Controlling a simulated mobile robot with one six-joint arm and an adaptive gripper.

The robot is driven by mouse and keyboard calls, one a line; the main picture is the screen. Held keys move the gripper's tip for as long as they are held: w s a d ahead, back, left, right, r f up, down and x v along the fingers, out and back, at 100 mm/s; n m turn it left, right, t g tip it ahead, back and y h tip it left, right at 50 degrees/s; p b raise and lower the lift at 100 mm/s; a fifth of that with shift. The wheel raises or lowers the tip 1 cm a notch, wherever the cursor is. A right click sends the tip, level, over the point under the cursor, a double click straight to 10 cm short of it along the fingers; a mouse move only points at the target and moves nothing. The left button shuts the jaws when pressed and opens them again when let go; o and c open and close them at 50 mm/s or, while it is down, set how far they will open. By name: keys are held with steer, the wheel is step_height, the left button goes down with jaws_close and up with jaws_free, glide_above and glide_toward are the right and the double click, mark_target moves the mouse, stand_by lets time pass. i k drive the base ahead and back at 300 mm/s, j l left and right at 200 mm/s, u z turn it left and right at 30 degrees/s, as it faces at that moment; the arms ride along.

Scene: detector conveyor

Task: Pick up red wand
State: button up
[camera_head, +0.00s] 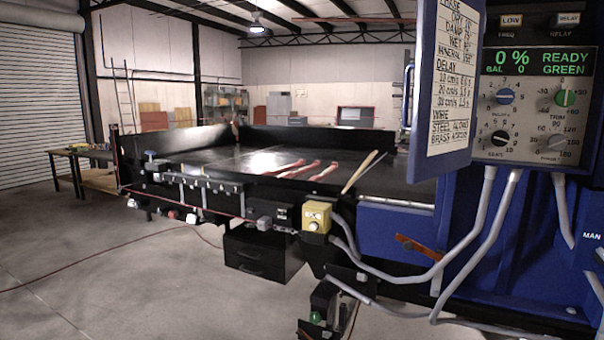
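Narrow red-and-pale strips lie on the dark conveyor bed (230,158), near the middle of the view. One red strip (284,168) is on the left, and another red strip (325,171) is to its right. They are small in the picture, and I cannot tell which is the red wand. Two thin tan sticks (361,172) stand at a slant by the near edge of the bed, right of the strips. My gripper is not in view.
A blue cabinet with a control panel (537,90) and hanging grey conduits fills the right side. A yellow box (316,217) is on the conveyor's near side. A small table (75,150) stands far left. The concrete floor (130,260) at front left is mostly clear, with a red cable across it.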

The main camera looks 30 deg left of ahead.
mark_target(288, 175)
steer(key=i+j, duration=0.15)
steer(key=j, duration=0.2)
steer(key=i+j, duration=0.15)
steer(key=j, duration=0.2)
steer(key=i+j+z, duration=0.1)
steer(key=j, duration=0.25)
steer(key=i+j, duration=0.2)
steer(key=j, duration=0.15)
